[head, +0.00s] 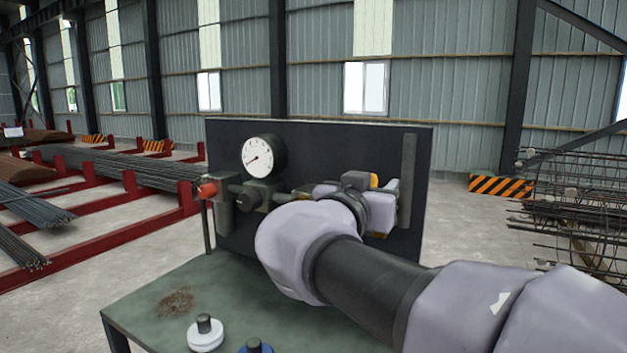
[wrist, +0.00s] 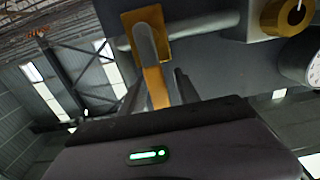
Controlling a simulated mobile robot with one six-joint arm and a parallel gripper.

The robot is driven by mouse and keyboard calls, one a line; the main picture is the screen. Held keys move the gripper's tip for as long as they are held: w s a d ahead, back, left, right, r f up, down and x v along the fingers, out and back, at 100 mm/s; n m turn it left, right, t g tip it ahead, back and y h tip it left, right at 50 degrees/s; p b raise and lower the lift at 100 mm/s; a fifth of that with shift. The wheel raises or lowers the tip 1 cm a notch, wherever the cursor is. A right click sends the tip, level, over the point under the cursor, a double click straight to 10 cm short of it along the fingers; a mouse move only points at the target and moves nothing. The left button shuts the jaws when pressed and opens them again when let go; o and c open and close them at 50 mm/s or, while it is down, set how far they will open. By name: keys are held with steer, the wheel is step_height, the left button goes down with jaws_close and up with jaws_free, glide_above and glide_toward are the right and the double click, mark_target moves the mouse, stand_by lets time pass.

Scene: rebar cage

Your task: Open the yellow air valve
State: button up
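The yellow air valve (wrist: 147,35) is on a grey pipe in the wrist view, and its narrow yellow lever (wrist: 156,90) points down toward my gripper. A small yellow piece (head: 374,181) shows at the panel in the head view; my wrist hides most of the area around it. My gripper (wrist: 158,80) has its two dark fingers apart, one on each side of the lever. Gaps seem to show between the fingers and the lever, so it looks open around it. The fingertips cannot be made out in the head view.
A dark panel (head: 320,132) carries a white gauge (head: 264,155), a regulator and a red fitting (head: 207,190). Rebar racks stand left, a rebar cage (head: 575,215) right.

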steer(key=shift+s+a, duration=0.15)
steer(key=shift+c, duration=0.9)
jaws_close()
